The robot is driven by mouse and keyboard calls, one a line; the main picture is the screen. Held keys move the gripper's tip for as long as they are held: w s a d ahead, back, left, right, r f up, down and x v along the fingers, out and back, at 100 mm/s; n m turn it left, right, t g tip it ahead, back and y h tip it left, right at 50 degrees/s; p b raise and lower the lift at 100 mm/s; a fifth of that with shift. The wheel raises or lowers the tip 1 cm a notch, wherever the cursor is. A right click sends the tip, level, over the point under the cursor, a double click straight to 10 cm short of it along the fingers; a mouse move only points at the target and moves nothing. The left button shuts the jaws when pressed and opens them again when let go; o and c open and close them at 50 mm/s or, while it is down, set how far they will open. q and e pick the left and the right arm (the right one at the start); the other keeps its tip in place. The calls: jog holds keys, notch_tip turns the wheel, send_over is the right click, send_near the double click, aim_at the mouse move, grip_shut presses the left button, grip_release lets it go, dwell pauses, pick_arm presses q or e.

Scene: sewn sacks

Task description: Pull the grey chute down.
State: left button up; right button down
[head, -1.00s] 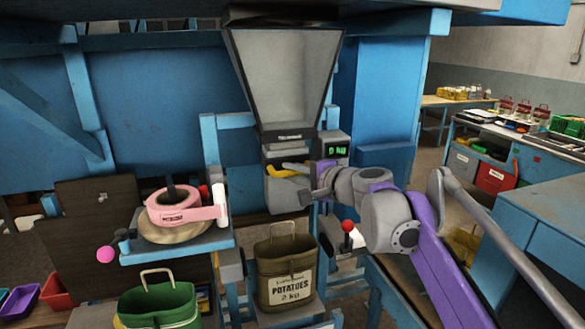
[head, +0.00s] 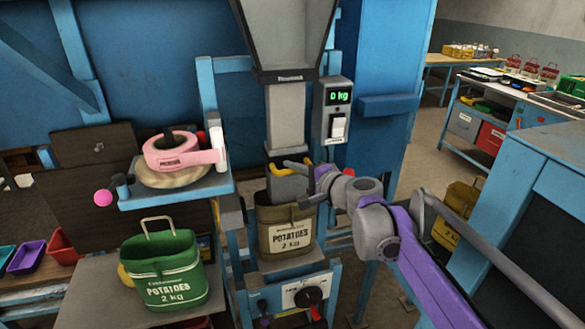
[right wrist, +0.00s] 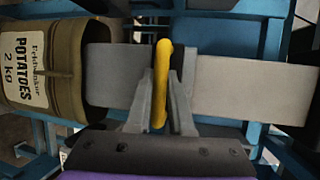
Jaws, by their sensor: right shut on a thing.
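The grey chute (head: 285,122) hangs below the large grey hopper (head: 288,40). It has a yellow handle (right wrist: 161,85) on its front. My right gripper (head: 308,172) is shut on this handle; in the right wrist view the fingers (right wrist: 161,110) stand on either side of it. The chute's lower end (right wrist: 108,75) is at the open mouth of the brown potato sack (head: 286,228) and appears to reach into it. The sack stands upright under the chute and also shows in the right wrist view (right wrist: 40,70). My left gripper is not in view.
A display box (head: 334,110) reading 0 kg, with a white switch, is right of the chute. A green potato sack (head: 165,272) stands at the lower left, below a pink device (head: 175,153) on a blue shelf. A control panel with a black knob (head: 307,296) is below the brown sack.

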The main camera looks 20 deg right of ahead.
jog(key=shift+s+f, duration=0.1)
jog(key=shift+f, duration=0.15)
jog(key=c, duration=0.8)
grip_release()
jog(key=shift+r, duration=0.1)
jog(key=v, duration=1)
jog(key=shift+s+d, duration=0.2)
jog(key=shift+s, duration=0.15)
